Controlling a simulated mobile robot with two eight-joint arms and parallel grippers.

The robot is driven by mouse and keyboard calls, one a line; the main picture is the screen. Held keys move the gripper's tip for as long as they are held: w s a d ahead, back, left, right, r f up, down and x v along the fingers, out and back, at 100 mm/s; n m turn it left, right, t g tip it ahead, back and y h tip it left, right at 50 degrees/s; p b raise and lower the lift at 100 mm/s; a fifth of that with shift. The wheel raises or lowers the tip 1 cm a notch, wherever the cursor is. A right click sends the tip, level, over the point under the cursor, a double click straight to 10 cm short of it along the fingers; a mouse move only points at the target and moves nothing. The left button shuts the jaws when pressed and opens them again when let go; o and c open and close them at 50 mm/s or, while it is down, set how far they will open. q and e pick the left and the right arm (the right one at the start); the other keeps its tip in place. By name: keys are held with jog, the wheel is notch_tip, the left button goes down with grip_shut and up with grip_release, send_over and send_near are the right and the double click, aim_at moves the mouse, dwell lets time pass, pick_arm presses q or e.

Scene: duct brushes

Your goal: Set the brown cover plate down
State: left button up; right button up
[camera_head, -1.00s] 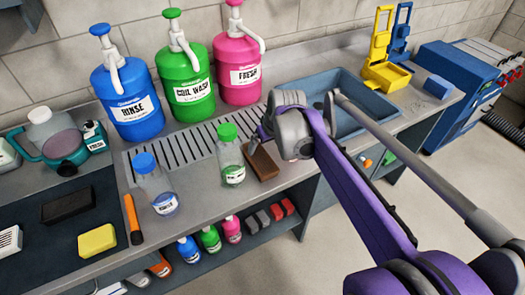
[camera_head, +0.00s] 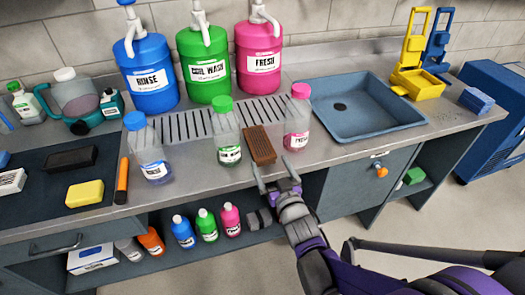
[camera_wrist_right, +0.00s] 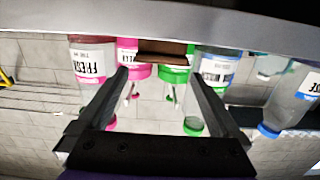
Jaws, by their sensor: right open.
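The brown cover plate (camera_head: 260,144) lies on the grey counter, between the green-capped clear bottle (camera_head: 228,137) and the pink-capped clear bottle (camera_head: 297,123). My right gripper (camera_head: 276,178) is open and empty at the counter's front edge, just in front of the plate and apart from it. In the right wrist view, which is upside down, the plate (camera_wrist_right: 162,57) shows edge-on beyond the spread fingers (camera_wrist_right: 157,76). My left gripper is not in view.
A blue-capped clear bottle (camera_head: 148,152) stands further left, near an orange marker-like stick (camera_head: 121,181). Large blue, green and pink pump jugs stand behind the drain slots. A blue sink (camera_head: 365,105) is to the right.

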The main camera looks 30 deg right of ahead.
aim_at(260, 145)
jog(key=x, duration=0.5)
jog(key=shift+w+d, duration=0.1)
jog(key=shift+w, duration=0.05)
jog(key=x, duration=0.3)
jog(key=f+b+x, duration=0.1)
jog(key=x, duration=0.1)
jog(key=shift+w, duration=0.1)
jog(key=shift+r, duration=0.1)
jog(key=c, duration=1.5)
